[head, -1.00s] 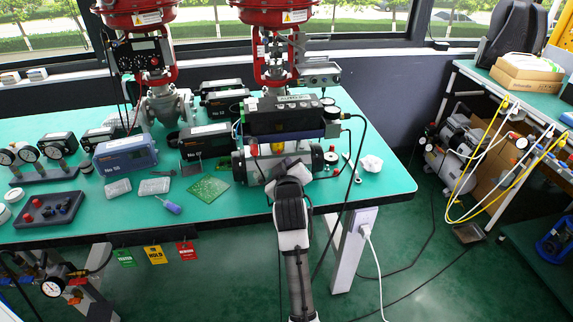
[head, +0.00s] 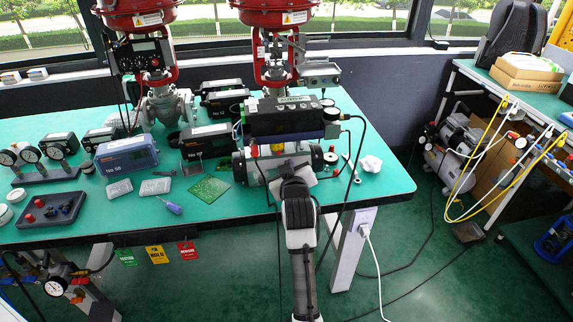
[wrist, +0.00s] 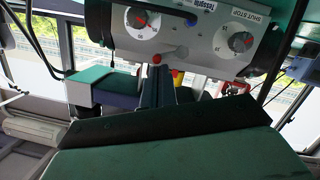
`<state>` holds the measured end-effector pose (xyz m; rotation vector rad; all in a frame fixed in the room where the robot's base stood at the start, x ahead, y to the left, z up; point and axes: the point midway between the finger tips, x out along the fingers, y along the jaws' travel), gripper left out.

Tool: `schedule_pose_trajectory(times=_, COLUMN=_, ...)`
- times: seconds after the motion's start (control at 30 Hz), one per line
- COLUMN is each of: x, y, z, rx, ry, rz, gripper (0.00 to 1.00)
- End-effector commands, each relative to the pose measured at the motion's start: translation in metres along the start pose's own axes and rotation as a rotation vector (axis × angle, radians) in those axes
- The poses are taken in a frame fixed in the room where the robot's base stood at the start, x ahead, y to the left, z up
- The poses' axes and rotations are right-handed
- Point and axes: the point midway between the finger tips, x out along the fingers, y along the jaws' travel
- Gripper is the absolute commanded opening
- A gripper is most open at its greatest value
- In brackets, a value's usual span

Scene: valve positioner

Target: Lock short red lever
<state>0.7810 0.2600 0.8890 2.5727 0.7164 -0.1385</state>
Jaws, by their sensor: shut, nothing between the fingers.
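A small red piece (wrist: 157,58), possibly the short red lever's end, shows in the wrist view just below the grey dial panel (wrist: 185,45). My gripper (wrist: 155,82) is shut, a dark narrow pair of fingers pointing up at this red piece. Whether they touch cannot be told. In the head view my gripper (head: 290,170) is at the front of the positioner assembly (head: 285,118) on the bench, and my wrist hides much of that front. A small yellow-and-red piece (head: 253,151) shows left of the gripper. The lever's angle and lock state cannot be made out.
A black cable (head: 362,140) hangs right of the assembly. Gauges, boxes and a circuit board (head: 208,187) lie on the green bench (head: 235,203) to the left.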

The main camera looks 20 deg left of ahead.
Motion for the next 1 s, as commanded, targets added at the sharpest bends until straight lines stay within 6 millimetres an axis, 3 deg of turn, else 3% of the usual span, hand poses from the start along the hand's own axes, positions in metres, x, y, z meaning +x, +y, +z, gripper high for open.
schedule_pose_trajectory(times=0.53, x=0.004, y=0.006, z=0.018, rx=0.46, ry=-0.004, rz=-0.112, gripper=0.0)
schedule_pose_trajectory(times=0.83, x=0.004, y=0.008, z=0.013, rx=0.455, ry=-0.001, rz=-0.111, gripper=0.0)
schedule_pose_trajectory(times=1.0, x=0.005, y=0.018, z=-0.006, rx=0.455, ry=0.0, rz=-0.111, gripper=0.0)
